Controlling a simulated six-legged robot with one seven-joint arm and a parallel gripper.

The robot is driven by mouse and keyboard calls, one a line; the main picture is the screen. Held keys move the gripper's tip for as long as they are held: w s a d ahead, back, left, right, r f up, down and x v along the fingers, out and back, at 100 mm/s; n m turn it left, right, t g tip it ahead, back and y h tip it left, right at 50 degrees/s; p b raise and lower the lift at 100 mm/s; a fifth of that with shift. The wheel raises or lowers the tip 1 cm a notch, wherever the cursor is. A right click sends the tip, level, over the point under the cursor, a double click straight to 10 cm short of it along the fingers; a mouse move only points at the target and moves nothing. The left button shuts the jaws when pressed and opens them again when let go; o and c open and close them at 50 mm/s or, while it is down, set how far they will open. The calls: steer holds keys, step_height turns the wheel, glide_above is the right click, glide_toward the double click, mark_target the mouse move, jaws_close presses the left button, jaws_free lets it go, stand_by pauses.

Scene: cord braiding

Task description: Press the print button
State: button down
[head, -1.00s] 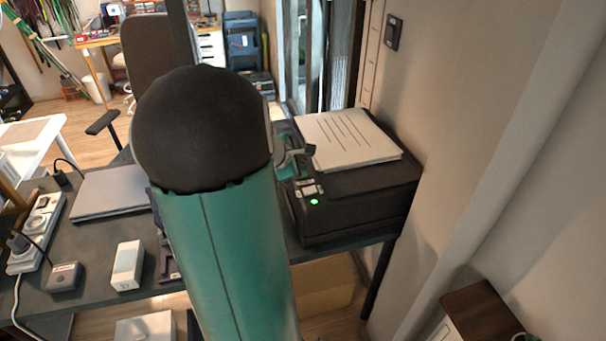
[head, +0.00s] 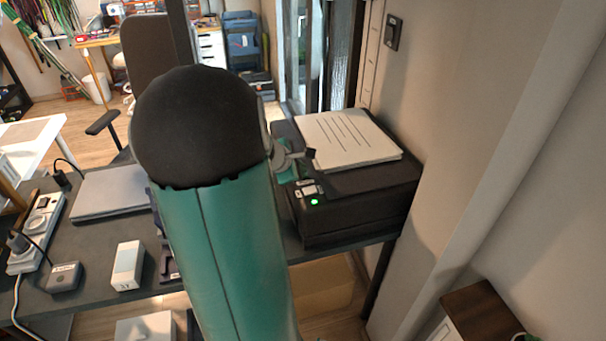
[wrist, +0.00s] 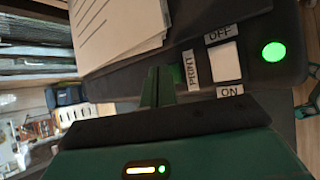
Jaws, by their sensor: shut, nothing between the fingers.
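The black printer (head: 350,215) stands on the dark desk at the right in the head view. Its control panel shows closely in the wrist view, with a PRINT label (wrist: 193,69), a white switch (wrist: 225,62) between OFF and ON labels, and a round green light (wrist: 273,53). My arm hides much of the gripper in the head view.
A paper stack (head: 345,138) lies on top of the printer. The wall (head: 450,120) rises close on its right. A laptop (head: 108,192), a white box (head: 127,265) and a power strip (head: 35,232) are on the desk to the left.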

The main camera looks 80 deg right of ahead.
steer(key=shift+f, duration=0.3)
steer(key=shift+r, duration=0.1)
stand_by(0.4)
steer(key=shift+r, duration=3.25)
